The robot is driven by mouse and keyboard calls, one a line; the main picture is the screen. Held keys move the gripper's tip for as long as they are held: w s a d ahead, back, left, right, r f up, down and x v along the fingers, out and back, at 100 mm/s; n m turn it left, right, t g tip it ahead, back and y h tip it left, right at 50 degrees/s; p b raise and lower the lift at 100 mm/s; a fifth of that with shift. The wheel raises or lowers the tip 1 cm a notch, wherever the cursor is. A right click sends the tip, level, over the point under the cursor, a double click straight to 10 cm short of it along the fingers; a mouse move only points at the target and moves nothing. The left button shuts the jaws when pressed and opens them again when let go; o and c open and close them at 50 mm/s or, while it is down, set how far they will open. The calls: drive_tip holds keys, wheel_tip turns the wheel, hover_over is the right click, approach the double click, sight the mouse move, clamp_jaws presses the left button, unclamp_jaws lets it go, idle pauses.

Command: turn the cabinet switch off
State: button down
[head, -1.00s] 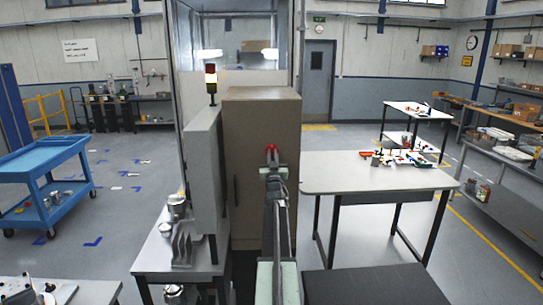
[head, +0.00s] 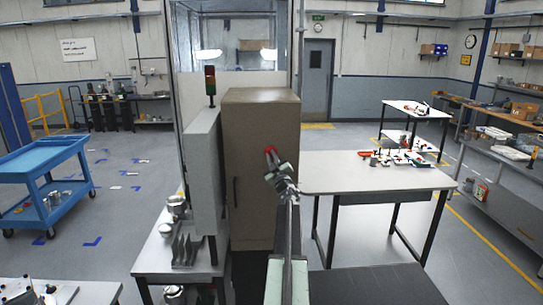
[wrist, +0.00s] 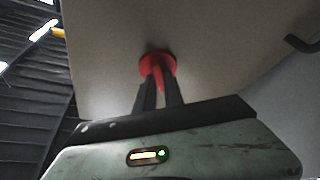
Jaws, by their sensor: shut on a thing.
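The tall brown-grey cabinet (head: 258,118) stands in the middle of the head view, with a dark handle (head: 235,190) on its side door. Its red switch (head: 268,149) sits on the face toward me. My gripper (head: 271,157) is at the switch and its wrist is tilted over. In the wrist view the two dark fingers of my gripper (wrist: 158,84) are shut on the grip of the red switch (wrist: 157,61), against the cabinet face (wrist: 225,45). The grip lies between the fingers and partly hides behind them.
A grey panel box (head: 203,172) and a signal tower (head: 210,82) stand left of the cabinet. A bench with metal parts (head: 175,240) is at lower left. A grey table (head: 370,172) stands close on the right. A blue cart (head: 45,160) is farther left.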

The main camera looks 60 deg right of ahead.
drive_tip(key=n+y+p, duration=0.1)
drive_tip(key=n, duration=0.1)
drive_tip(key=n+y+p, duration=0.1)
drive_tip(key=n, duration=0.2)
drive_tip(key=n+y+p, duration=0.1)
drive_tip(key=n+p, duration=0.1)
drive_tip(key=n, duration=0.1)
drive_tip(key=shift+r+y, duration=0.3)
drive_tip(key=n+p, duration=0.2)
drive_tip(key=shift+f+n+g+y, duration=0.1)
drive_tip(key=shift+n+g+y, duration=0.2)
drive_tip(key=shift+n+y, duration=0.1)
drive_tip(key=shift+f+n+g+p, duration=0.1)
drive_tip(key=shift+n+g+p, duration=0.2)
drive_tip(key=shift+n+p, duration=0.35)
drive_tip(key=shift+f+n, duration=0.1)
drive_tip(key=shift+n, duration=0.15)
drive_tip(key=c, duration=1.4)
unclamp_jaws()
drive_tip(key=shift+c, duration=0.2)
drive_tip(key=shift+s, duration=0.15)
